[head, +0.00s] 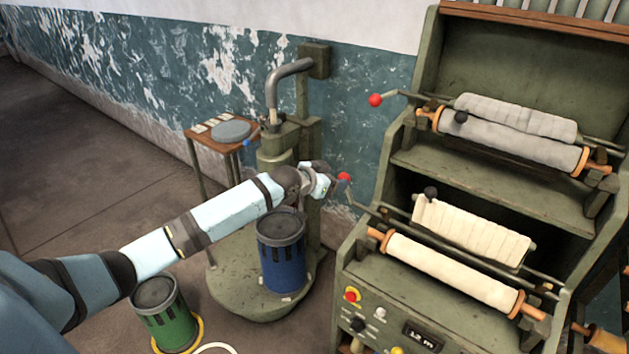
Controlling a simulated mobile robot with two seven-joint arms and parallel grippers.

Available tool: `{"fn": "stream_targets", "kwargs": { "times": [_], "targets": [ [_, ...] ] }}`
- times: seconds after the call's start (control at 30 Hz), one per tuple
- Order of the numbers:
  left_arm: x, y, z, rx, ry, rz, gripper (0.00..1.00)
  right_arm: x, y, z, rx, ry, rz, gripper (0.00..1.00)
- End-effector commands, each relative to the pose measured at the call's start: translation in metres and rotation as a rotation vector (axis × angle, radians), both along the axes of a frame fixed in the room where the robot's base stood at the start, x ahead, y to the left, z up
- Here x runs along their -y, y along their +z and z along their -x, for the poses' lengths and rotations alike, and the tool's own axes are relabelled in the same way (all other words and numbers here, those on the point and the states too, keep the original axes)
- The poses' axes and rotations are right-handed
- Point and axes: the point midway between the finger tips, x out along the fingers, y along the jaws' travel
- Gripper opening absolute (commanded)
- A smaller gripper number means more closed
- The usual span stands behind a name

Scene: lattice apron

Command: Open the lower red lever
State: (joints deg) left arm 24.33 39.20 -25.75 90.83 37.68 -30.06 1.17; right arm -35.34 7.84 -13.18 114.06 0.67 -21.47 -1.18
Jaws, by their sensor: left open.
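The lower red lever (345,177) has a red ball end on a thin rod at the left side of the green roller machine (399,158). My left gripper (337,184) is at the red ball, with its fingers open. The fingers are small in the picture, so I cannot tell whether they touch the ball or surround it. A second red ball lever (376,100) sits higher on the same machine, clear of the gripper. My right gripper is not in view.
The machine carries a grey roll (510,143) above and a cream roll (450,270) below. A green post machine with a blue canister (282,262) stands under my left arm. A green canister (165,315) stands at the lower left. Open floor (70,150) lies at the left.

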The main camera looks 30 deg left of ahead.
Motion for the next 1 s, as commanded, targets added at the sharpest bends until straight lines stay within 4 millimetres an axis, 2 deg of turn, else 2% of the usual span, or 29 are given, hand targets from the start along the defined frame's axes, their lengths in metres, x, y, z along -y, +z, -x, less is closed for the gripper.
{"fn": "stream_targets", "kwargs": {
  "times": [0.03, 0.2, 0.4, 0.57, 1.0],
  "targets": [
    [-0.005, 0.002, 0.012, -0.001, -0.001, -0.004, 0.64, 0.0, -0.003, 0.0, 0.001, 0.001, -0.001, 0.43],
    [-0.014, 0.016, 0.045, -0.001, -0.001, -0.003, 0.64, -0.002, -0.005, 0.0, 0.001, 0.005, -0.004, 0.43],
    [-0.021, 0.028, 0.069, -0.001, 0.0, -0.001, 0.64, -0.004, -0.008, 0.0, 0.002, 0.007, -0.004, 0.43],
    [-0.023, 0.032, 0.075, 0.0, 0.0, 0.0, 0.64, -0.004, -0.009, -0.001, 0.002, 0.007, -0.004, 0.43],
    [-0.023, 0.032, 0.075, 0.0, 0.0, 0.0, 0.64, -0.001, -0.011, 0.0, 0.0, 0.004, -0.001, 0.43]
  ]
}}
